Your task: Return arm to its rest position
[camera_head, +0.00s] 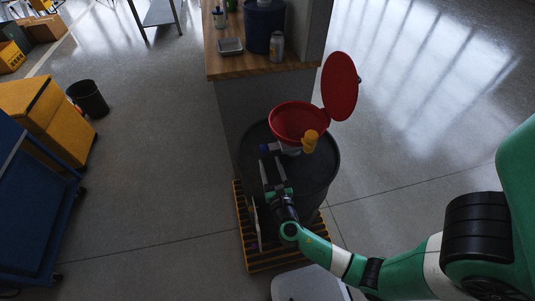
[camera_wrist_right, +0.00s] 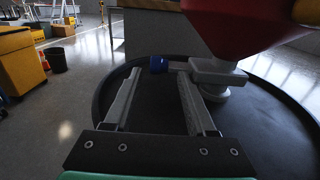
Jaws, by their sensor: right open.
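My right arm (camera_head: 335,258) comes in from the lower right and reaches the drum in the head view. Its gripper (camera_head: 272,163) is open above the black drum (camera_head: 325,165), with nothing held between its fingers. In the right wrist view the two fingers of the right gripper (camera_wrist_right: 160,78) stand wide apart. A blue knob (camera_wrist_right: 158,65) on a grey fitting (camera_wrist_right: 218,73) under the red funnel (camera_wrist_right: 235,25) shows at or just beyond the fingertips; I cannot tell whether they touch it. My left gripper is not in view.
The funnel's round red lid (camera_head: 340,86) stands open, and a yellow-orange part (camera_head: 309,140) is beside the funnel. The drum stands on a yellow grated pallet (camera_head: 262,262). A wooden counter (camera_head: 236,66) is behind. Open floor (camera_head: 430,130) lies to the right.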

